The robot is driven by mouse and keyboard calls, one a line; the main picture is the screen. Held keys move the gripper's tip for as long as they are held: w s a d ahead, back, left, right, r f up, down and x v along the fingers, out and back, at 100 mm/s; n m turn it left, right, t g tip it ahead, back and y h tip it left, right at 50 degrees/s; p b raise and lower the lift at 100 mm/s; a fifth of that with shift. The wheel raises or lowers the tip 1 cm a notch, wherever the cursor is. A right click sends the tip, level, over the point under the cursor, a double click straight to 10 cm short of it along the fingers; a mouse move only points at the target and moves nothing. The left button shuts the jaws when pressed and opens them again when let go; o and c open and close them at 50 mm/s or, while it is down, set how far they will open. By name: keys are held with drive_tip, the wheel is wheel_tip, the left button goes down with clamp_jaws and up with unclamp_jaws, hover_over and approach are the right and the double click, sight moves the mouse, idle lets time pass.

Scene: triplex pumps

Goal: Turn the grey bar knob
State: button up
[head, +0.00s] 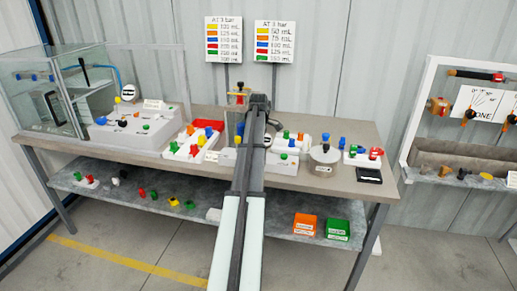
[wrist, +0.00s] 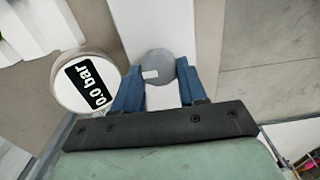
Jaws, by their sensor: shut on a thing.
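The grey knob (wrist: 160,64) shows in the wrist view as a round grey piece with a small white mark on its side. It stands on a white block. My gripper (wrist: 158,72) has its two blue fingers on either side of it and is shut on it. A round gauge (wrist: 88,82) reading "0.0 bar" is just left of the fingers. In the head view my arm reaches over the bench (head: 345,130) and hides the knob and fingertips.
Units with coloured knobs stand on both sides of my arm, including a grey unit (head: 128,131) at left and a round grey pot (head: 323,155) at right. A glass case (head: 45,92) is at the far left. Two signs (head: 224,40) (head: 275,41) stand behind.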

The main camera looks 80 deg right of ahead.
idle(0.4)
drive_tip(key=o, duration=1.1)
drive_tip(key=shift+c, duration=0.2)
wheel_tip(320, 180, up, 14)
drive_tip(key=shift+f, duration=0.1)
